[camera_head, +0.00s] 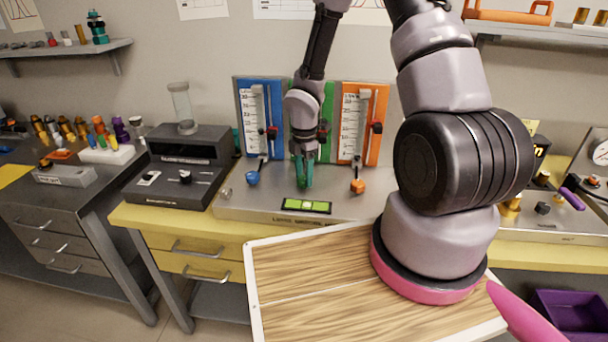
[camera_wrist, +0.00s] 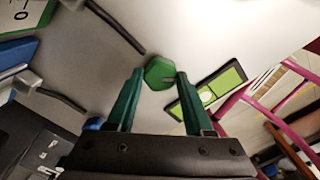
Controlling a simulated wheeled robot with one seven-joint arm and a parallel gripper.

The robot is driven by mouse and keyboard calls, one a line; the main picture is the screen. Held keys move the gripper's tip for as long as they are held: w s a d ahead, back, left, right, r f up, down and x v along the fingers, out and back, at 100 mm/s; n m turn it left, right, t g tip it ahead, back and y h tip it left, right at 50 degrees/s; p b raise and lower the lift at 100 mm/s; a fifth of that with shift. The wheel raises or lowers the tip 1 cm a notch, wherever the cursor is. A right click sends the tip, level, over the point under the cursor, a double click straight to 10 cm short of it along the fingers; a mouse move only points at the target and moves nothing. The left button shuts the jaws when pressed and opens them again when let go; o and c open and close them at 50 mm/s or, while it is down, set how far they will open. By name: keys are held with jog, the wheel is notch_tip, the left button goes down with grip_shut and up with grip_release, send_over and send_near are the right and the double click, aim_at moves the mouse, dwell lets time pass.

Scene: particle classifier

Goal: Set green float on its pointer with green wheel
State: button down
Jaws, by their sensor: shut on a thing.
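The green wheel (camera_wrist: 159,72) is between the tips of my gripper's green fingers in the wrist view. My gripper (camera_wrist: 155,76) is shut on it. In the head view my gripper (camera_head: 304,172) points down at the front of the green gauge panel (camera_head: 328,96), and the wheel is hidden by the fingers. My arm covers most of that panel. The green gauge's float and scale are hidden there, and only a dark pointer piece (camera_head: 322,131) shows at its right side. The float's height against the pointer cannot be told.
The blue gauge panel (camera_head: 245,105) with its blue wheel (camera_head: 252,178) stands left, and the orange panel (camera_head: 374,100) with its orange wheel (camera_head: 357,186) right. A green spirit level (camera_head: 307,206) lies in front. A dark device (camera_head: 180,190) stands further left.

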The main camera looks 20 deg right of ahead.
jog(key=m, duration=0.9)
jog(key=shift+m, duration=0.3)
jog(key=m, duration=0.4)
jog(key=shift+m, duration=0.3)
jog(key=shift+w+m, duration=0.1)
jog(key=shift+m, duration=2.2)
jog(key=shift+c, duration=1.4)
grip_release()
jog(key=shift+r, duration=0.15)
